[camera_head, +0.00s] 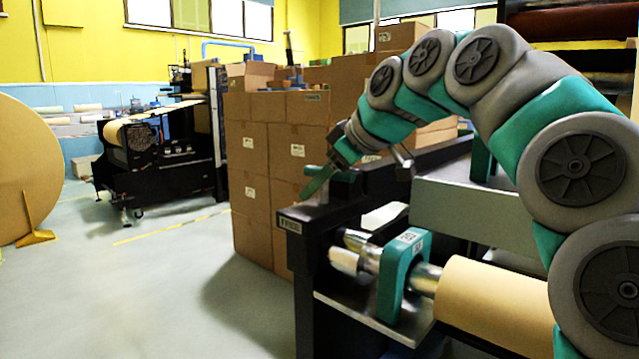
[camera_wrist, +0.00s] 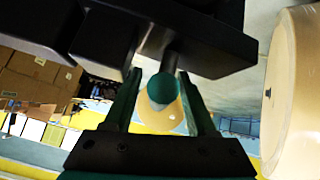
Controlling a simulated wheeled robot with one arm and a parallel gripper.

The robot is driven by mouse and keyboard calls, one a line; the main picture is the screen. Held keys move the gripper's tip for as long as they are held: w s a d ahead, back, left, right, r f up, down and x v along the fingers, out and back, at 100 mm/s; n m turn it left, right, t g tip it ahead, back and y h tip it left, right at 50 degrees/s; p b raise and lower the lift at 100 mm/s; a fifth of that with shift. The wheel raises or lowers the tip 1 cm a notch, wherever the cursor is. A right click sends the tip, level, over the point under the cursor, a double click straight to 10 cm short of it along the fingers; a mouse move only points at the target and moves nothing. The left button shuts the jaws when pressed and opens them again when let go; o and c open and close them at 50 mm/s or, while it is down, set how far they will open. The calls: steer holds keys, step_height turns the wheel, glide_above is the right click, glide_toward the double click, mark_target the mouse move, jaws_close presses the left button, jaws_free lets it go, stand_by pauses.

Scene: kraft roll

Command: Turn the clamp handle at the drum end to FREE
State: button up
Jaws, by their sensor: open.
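The clamp handle shows in the wrist view as a round green knob (camera_wrist: 163,88) on a short dark rod. My gripper (camera_wrist: 163,98) is open, with one green finger on each side of the knob. I see a gap at both sides. A FREE label (camera_head: 290,225) is on the stand's front face. How the handle is turned is hard to tell, as my gripper covers part of it.
A green bracket (camera_head: 390,290) stands round the silver shaft beside a kraft roll (camera_head: 495,300). Stacked cartons (camera_head: 297,150) rise close behind the stand.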

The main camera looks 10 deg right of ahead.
mark_target(345, 174)
steer(key=v, duration=0.6)
steer(key=shift+s+d+r, duration=0.2)
steer(key=shift+r, duration=0.1)
steer(key=shift+s+d+r, duration=0.15)
steer(key=shift+s+r, duration=0.05)
steer(key=shift+s, duration=0.05)
